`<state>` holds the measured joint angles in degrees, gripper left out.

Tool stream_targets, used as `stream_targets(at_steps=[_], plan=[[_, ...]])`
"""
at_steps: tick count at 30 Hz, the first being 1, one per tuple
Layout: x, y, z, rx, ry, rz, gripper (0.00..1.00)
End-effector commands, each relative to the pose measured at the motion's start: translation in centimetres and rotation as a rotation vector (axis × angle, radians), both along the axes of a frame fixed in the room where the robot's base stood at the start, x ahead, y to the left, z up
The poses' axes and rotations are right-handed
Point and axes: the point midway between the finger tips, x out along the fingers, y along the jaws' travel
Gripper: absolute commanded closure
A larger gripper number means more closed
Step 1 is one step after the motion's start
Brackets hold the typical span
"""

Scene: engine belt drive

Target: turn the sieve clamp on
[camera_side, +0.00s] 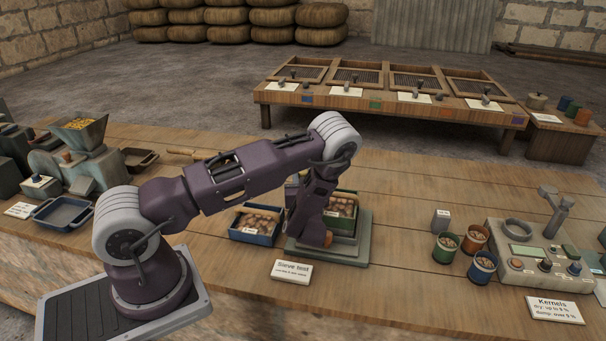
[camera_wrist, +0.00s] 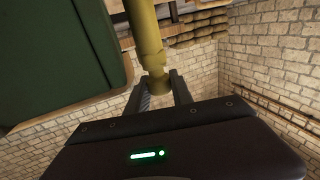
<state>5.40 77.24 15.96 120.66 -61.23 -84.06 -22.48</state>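The sieve test stand (camera_side: 350,252) is a grey-green base at the bench's middle, behind the "Sieve test" card (camera_side: 292,271). My arm hangs over it and hides much of it. A small orange piece (camera_side: 328,239) shows low on the stand, beside the end of my arm. In the wrist view a yellow rod (camera_wrist: 146,38) with a rounded end comes down to my gripper (camera_wrist: 160,92). The two fingers stand apart, one on each side of the rod's end. I cannot tell whether they touch it. A dark green panel (camera_wrist: 60,60) fills the upper left.
A blue bin (camera_side: 255,226) and a green bin (camera_side: 342,208) of brown produce stand close to the stand. Several cups (camera_side: 446,246) and the kernel tester (camera_side: 535,257) are to the right. A mill (camera_side: 85,160) is at the left. Bare bench lies right of the stand.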

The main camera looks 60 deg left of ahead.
Motion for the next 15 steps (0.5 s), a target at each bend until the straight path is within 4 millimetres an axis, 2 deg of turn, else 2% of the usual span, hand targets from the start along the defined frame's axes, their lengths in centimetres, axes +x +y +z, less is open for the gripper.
stream_targets(at_steps=[1, 2, 15], plan=[[0.0, -0.01, 0.0, 0.0, 0.0, 0.0, 0.96], [0.0, -0.01, 0.0, 0.0, 0.0, 0.0, 1.0], [-0.1, 0.01, -0.04, 0.0, 0.005, -0.087, 1.0]])
